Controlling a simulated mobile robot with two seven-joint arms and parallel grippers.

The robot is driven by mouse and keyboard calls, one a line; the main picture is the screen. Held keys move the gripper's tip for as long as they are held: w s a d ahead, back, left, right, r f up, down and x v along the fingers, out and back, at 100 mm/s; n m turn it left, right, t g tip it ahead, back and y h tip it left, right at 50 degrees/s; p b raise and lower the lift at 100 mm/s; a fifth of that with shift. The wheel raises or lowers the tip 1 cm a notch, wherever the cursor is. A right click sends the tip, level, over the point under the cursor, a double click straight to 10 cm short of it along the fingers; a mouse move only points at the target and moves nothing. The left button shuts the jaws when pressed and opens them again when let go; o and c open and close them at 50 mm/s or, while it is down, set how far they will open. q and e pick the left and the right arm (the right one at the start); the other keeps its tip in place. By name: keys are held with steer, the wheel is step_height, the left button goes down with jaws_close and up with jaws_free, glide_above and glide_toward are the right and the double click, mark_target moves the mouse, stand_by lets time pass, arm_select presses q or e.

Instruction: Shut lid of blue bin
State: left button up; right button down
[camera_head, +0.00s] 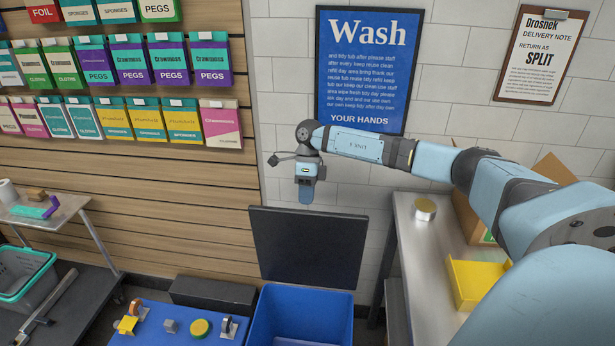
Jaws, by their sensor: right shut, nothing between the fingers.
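The blue bin (297,308) stands at the bottom centre, cut off by the lower edge of the picture. Its dark lid (309,247) stands upright at the back of the bin, so the bin is open. My right arm comes in from the right, and its gripper (306,196) points down just above the lid's top edge, shut and empty. From this view I cannot tell whether the fingertips touch the lid or are in front of or behind it. My left gripper is not in view.
Left of the bin a blue surface (165,313) holds tape rolls and small items. A grey counter (425,262) on the right carries a round tin (425,209), a yellow tray (476,280) and a cardboard box (468,217). Shelving with a teal basket (25,275) is at the left.

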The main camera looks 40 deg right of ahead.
steer(key=s+a, duration=0.2)
steer(key=a, duration=0.1)
steer(key=shift+s+r, duration=0.1)
steer(key=shift+r, duration=0.25)
